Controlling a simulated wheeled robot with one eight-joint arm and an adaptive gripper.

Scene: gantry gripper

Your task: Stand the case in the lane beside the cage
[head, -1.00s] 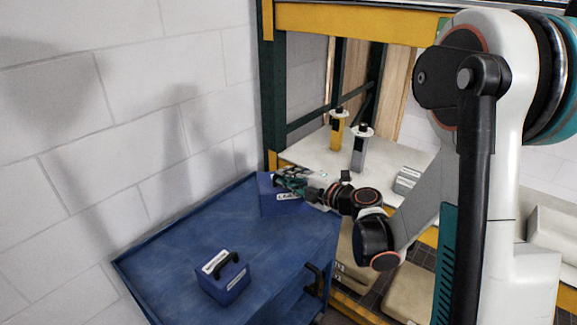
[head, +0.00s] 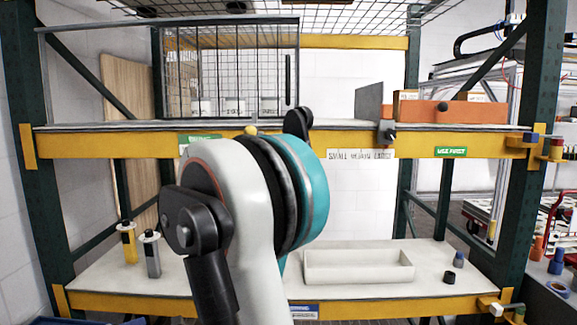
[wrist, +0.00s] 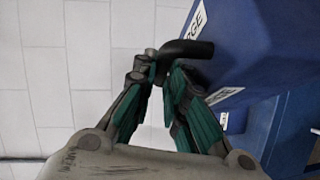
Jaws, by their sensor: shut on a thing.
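The blue case (wrist: 245,55) fills the upper right of the wrist view, tilted in the picture, with white labels ending in "RGE". My gripper (wrist: 166,66) is shut on its black handle (wrist: 192,48). The head view does not show the gripper or the case. The wire cage (head: 235,70) stands on the upper shelf at left of centre in the head view, with several labelled boxes behind its bars. The lane (head: 332,122) is the bare strip of shelf to its right, reaching to a grey upright panel (head: 369,101). My arm hides part of the shelf's front edge.
Orange boxes (head: 460,111) lie right of the panel, with a dark clamp-like item (head: 387,130) at the front edge. A wire mesh hangs above. A blue surface (wrist: 297,125) shows beyond the case.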

